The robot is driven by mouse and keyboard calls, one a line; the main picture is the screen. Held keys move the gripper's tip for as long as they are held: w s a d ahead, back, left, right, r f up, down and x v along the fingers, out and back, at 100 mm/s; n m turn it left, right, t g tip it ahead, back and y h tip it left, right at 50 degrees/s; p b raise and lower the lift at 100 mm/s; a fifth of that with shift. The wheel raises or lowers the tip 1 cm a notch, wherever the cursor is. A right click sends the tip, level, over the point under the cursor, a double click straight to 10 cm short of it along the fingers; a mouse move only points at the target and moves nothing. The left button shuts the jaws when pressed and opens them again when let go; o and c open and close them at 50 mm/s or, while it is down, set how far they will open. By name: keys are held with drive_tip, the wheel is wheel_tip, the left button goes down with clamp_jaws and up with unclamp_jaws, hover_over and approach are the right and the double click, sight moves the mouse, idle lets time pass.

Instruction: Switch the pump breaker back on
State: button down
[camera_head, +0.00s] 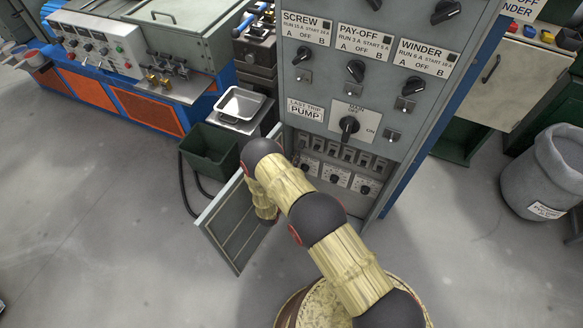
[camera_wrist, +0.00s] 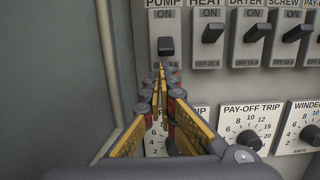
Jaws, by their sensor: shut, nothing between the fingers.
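The pump breaker (camera_wrist: 166,46) is a dark lever on a white plate at the top of the wrist view, under the PUMP label. Its lever sits lower on its plate than the levers beside it. My gripper (camera_wrist: 160,70) is shut and empty, with its fingertips just below the pump lever in the picture. I cannot tell whether they touch it.
The heat (camera_wrist: 213,32), dryer (camera_wrist: 257,32) and screw (camera_wrist: 298,33) breakers stand close to the right. Trip dials (camera_wrist: 246,128) sit below.

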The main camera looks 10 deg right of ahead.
sight(303, 141)
drive_tip(key=shift+x, duration=1.2)
drive_tip(key=shift+s+a+r+g+y+p, duration=0.25)
drive_tip(key=shift+r+g+y+p, duration=0.45)
drive_tip(key=shift+p, duration=0.55)
drive_tip(key=g+y+p, duration=0.1)
drive_tip(key=p, duration=0.1)
drive_tip(key=r+g+y+p, duration=0.1)
drive_tip(key=g+p, duration=0.1)
drive_tip(key=s+g+y+p, duration=0.1)
drive_tip(key=g+p, duration=0.1)
drive_tip(key=p, duration=0.1)
drive_tip(key=shift+s+a+r, duration=0.1)
drive_tip(key=shift+a+r, duration=0.25)
drive_tip(key=shift+a, duration=0.05)
drive_tip(key=shift+r+p, duration=0.35)
drive_tip(key=shift+r, duration=0.5)
drive_tip(key=shift+r, duration=0.1)
